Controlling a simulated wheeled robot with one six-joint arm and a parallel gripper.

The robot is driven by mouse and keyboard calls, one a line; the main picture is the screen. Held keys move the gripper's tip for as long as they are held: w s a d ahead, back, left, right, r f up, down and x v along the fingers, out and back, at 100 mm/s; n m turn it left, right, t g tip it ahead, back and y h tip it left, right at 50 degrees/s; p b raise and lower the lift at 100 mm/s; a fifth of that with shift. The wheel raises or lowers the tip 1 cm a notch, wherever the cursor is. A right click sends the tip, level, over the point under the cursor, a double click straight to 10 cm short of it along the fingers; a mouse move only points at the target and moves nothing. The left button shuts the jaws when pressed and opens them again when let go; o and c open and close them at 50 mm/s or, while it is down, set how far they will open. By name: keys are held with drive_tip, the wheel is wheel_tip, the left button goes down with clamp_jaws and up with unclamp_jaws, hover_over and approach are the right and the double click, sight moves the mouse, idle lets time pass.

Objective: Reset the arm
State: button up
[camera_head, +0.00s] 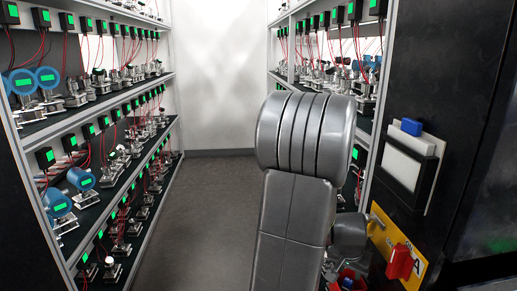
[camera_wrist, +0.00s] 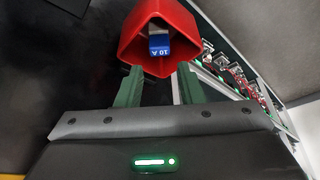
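My gripper (camera_wrist: 160,84) shows in the wrist view with its two dark green fingers spread apart and nothing between them. Beyond the fingertips is a red open-topped bin (camera_wrist: 137,35) with a blue block marked "10 A" (camera_wrist: 159,46) inside. I cannot tell how far the fingertips are from the bin. In the head view my grey arm stands folded in front, right of centre, and hides the gripper. Part of a red bin (camera_head: 338,285) shows at the bottom, behind the arm.
Shelves (camera_head: 95,105) of instruments line the left, and more shelves (camera_head: 372,88) stand behind my arm. At right, a dark cabinet carries a white-faced box with a blue part (camera_head: 411,127) and a yellow plate with a red handle (camera_head: 400,262). The aisle floor (camera_head: 205,215) is clear.

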sight(349, 280)
drive_tip(key=b+x, duration=0.1)
drive_tip(key=x, duration=0.4)
drive_tip(key=shift+f+b, duration=0.15)
drive_tip(key=shift+b, duration=0.2)
drive_tip(key=shift+f+b, duration=0.35)
drive_tip(key=shift+b, duration=0.1)
drive_tip(key=shift+r+p, duration=0.35)
drive_tip(key=shift+p, duration=0.05)
drive_tip(key=shift+f, duration=0.1)
